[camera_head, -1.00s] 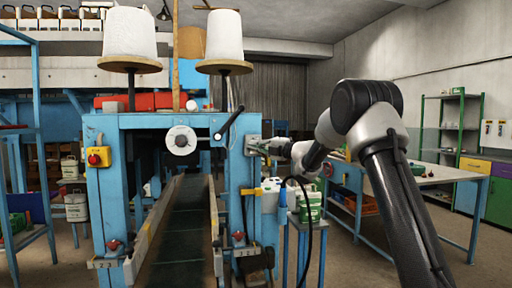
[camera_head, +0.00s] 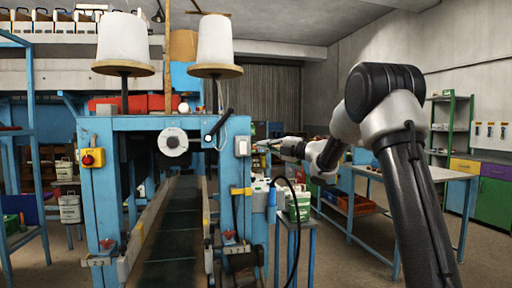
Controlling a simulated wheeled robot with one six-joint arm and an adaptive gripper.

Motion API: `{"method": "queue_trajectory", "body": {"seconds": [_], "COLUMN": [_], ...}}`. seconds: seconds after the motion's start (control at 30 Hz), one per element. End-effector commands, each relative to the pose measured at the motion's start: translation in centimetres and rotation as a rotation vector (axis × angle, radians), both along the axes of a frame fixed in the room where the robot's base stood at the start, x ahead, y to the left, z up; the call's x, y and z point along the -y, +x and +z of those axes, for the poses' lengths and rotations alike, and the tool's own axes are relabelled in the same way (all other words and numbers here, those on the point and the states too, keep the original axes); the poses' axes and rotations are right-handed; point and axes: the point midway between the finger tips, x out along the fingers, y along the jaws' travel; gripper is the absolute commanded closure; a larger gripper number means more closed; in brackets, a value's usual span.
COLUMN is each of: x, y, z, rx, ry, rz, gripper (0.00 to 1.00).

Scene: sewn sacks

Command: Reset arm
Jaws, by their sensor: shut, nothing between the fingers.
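My gripper (camera_head: 264,144) is at the end of my arm, in the middle of the head view. It is shut and holds nothing. Its tips point left, toward a white switch box (camera_head: 243,146) on the right post of the blue sewing machine frame (camera_head: 230,175). A small gap seems to lie between the tips and the box, but the exact distance is hard to tell. My arm reaches in from the lower right.
Two thread cones (camera_head: 124,38) stand on top of the machine, above a dark conveyor (camera_head: 174,235). A small stand with a green-and-white canister (camera_head: 299,204) is below my gripper. A blue workbench (camera_head: 440,174) stands behind my arm at the right.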

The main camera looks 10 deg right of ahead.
Motion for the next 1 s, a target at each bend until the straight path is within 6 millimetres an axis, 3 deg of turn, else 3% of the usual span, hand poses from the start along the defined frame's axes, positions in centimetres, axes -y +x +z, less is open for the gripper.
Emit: {"method": "queue_trajectory", "body": {"seconds": [0.23, 0.57, 0.63, 0.73, 0.83, 0.93, 1.0], "x": [1.1, 1.1, 1.8, 5.0, 10.1, 16.0, 18.9], "y": [-1.1, -1.0, -0.3, 1.6, 2.2, -1.2, -5.6], "z": [0.1, 0.1, -0.9, -4.0, -9.6, -13.8, -15.7], "rx": [0.0, -0.016, -0.079, -0.244, -0.479, -0.723, -0.877], "ry": [0.001, 0.013, 0.022, 0.062, 0.149, 0.284, 0.391], "rz": [0.0, 0.001, -0.041, -0.199, -0.439, -0.742, -0.947], "gripper": [1.0, 1.0, 1.0, 1.0, 1.0, 1.0, 1.0]}}
